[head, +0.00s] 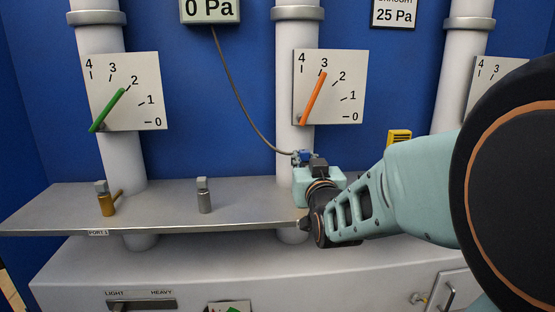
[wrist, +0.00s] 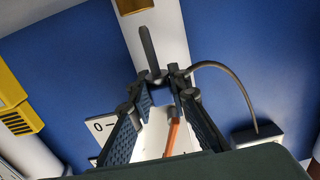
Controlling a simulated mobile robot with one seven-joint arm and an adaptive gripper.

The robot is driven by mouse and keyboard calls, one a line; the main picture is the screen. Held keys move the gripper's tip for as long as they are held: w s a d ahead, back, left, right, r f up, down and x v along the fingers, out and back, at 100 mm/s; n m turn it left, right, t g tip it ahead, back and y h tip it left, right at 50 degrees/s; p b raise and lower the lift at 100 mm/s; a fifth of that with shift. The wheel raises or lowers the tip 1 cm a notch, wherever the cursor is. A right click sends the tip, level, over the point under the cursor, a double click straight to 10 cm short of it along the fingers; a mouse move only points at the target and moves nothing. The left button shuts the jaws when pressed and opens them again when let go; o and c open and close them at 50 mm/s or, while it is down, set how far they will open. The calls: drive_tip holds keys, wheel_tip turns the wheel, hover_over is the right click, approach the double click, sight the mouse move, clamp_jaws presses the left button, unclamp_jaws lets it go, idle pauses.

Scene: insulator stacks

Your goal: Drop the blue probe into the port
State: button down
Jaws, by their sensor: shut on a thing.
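The blue probe (head: 301,157) is at the tip of my gripper (head: 309,160), in front of the middle white pipe and above the shelf. Its grey cable runs up to the 0 Pa display (head: 209,10). In the wrist view my gripper (wrist: 163,82) is closed around the probe, with a dark rod (wrist: 148,45) sticking out beyond the fingertips and the cable leaving to the right. The fingers hide much of the probe. A PORT 1 label (head: 97,233) is on the shelf's front edge, below a brass fitting (head: 106,200). A grey fitting (head: 204,195) stands to its right.
The metal shelf (head: 160,214) runs along the wall, crossed by white pipes. Gauge plates with a green pointer (head: 107,110) and an orange pointer (head: 313,98) hang above it. A yellow box (head: 399,138) is behind my arm. The shelf between the two fittings is clear.

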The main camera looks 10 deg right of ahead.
drive_tip(key=shift+b, duration=0.35)
drive_tip(key=shift+f+b, duration=3.1)
drive_tip(key=shift+b, duration=0.6)
drive_tip(key=c, duration=1.7)
unclamp_jaws()
drive_tip(key=shift+c, duration=0.2)
drive_tip(key=shift+r, duration=0.1)
wheel_tip(320, 180, up, 6)
drive_tip(key=p, duration=0.7)
drive_tip(key=shift+r+p, duration=0.2)
drive_tip(key=shift+p, duration=1.2)
drive_tip(key=shift+p, duration=0.55)
